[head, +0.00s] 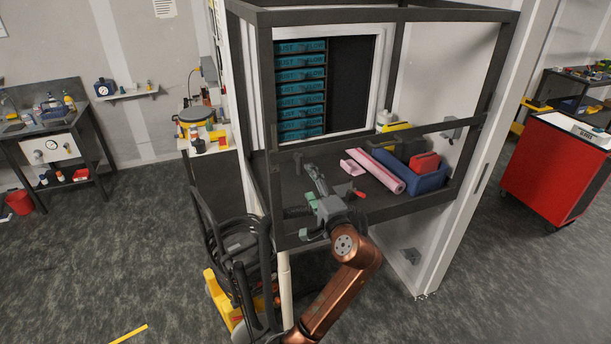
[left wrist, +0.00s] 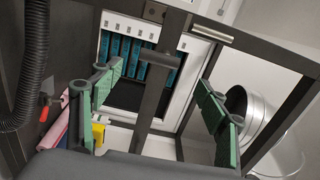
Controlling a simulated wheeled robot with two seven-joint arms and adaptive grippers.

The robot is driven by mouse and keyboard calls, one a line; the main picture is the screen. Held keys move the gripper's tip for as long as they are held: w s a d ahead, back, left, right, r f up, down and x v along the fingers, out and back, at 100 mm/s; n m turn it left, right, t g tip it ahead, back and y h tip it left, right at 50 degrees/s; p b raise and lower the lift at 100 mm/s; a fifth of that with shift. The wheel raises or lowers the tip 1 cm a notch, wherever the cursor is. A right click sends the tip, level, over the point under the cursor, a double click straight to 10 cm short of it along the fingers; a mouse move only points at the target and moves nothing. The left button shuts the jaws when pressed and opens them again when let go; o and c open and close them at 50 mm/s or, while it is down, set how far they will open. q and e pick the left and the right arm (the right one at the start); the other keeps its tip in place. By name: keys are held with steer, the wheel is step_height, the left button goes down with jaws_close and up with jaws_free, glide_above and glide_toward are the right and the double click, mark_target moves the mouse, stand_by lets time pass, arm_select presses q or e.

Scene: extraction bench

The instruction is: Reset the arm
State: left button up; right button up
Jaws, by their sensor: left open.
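My left arm is copper-coloured and reaches up from the bottom of the head view. Its grey gripper with green finger pads (head: 300,223) is at the front edge of the dark framed bench (head: 290,165). In the left wrist view the two green-padded fingers (left wrist: 160,98) stand wide apart. Nothing is held between them. Through the gap I see the bench frame and the teal drawer stack (left wrist: 133,52). My right gripper is not in view.
A pink roll (head: 376,172) and a blue bin (head: 424,182) with a red item lie on the bench, right of the gripper. A dark frame bar (left wrist: 155,85) and a silver duct (left wrist: 250,115) show in the wrist view. A red cabinet (head: 548,172) stands right.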

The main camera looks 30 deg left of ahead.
arm_select(q)
steer(key=shift+v, duration=0.9)
